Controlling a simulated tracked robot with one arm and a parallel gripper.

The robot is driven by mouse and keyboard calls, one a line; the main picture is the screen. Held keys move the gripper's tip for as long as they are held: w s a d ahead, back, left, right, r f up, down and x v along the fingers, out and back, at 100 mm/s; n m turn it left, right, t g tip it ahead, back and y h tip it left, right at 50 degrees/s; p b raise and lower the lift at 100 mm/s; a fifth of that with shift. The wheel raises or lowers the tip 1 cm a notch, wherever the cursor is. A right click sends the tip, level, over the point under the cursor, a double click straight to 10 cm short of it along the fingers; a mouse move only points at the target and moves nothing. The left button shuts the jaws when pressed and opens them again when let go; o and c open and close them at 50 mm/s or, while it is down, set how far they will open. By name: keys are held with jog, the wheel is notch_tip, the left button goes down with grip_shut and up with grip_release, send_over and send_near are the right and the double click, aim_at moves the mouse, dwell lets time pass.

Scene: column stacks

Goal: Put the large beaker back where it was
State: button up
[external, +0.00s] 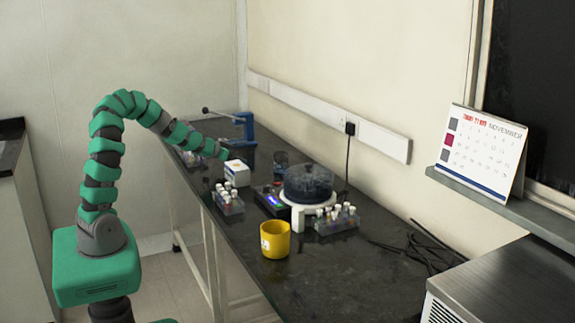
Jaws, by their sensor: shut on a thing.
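My gripper (225,154) is at the end of the green and grey arm, over the far left part of the dark bench, just above and behind a white box in this view. It is small here. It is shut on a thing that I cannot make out. I cannot pick out the large beaker with certainty. A dark bluish see-through vessel (280,159) stands toward the back of the bench, apart from my gripper.
The white box (237,174), tube racks (229,203) (338,220), centrifuge (309,187), dark device with lit display (272,201) and yellow cup (275,240) crowd the bench. A blue lever press (244,126) stands behind. Black rods (415,246) lie right. The front is clear.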

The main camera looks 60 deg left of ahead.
jog(key=shift+f, duration=0.1)
jog(key=o, duration=1.1)
jog(key=shift+s+r, duration=0.15)
jog(key=shift+r, duration=0.05)
jog(key=p+v, duration=0.1)
jog(key=v, duration=1)
jog(key=shift+s+r+p, duration=0.15)
jog(key=shift+s+p, duration=0.15)
jog(key=shift+d, duration=0.1)
